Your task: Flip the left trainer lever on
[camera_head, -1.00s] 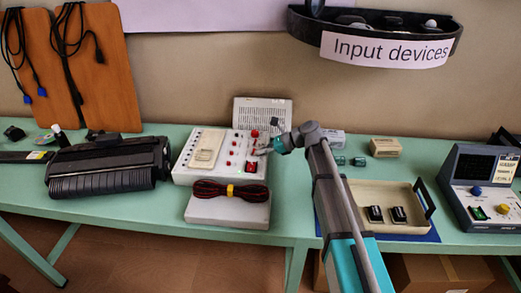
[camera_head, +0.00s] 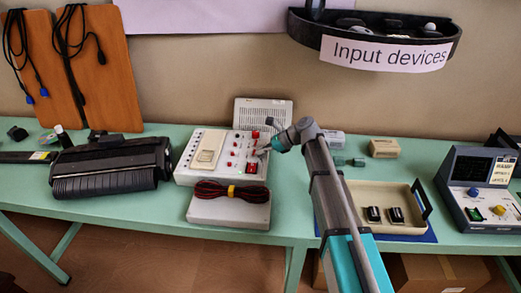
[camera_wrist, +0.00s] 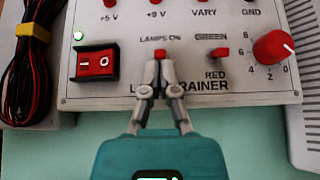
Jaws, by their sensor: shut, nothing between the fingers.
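The logic trainer (camera_head: 183,172) is a white box on the green table; its panel (camera_wrist: 250,84) fills much of the wrist view. The left lever (camera_wrist: 160,53) has a red tip and stands under the words "LAMPS ON". The right lever (camera_wrist: 221,52), also red-tipped, is under "GREEN" and above "RED". My gripper (camera_wrist: 159,70) is shut with nothing held. Its fingertips are just below the left lever's red tip and hide its base; I cannot tell whether they touch. In the head view my gripper (camera_head: 263,148) is over the trainer's right side.
A red rocker switch (camera_wrist: 96,63) with a lit green lamp (camera_wrist: 78,36) is left of the levers, and a red knob (camera_wrist: 273,46) is right. A coiled cable (camera_head: 230,192) lies in front. A tray (camera_head: 400,228) stands to the right.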

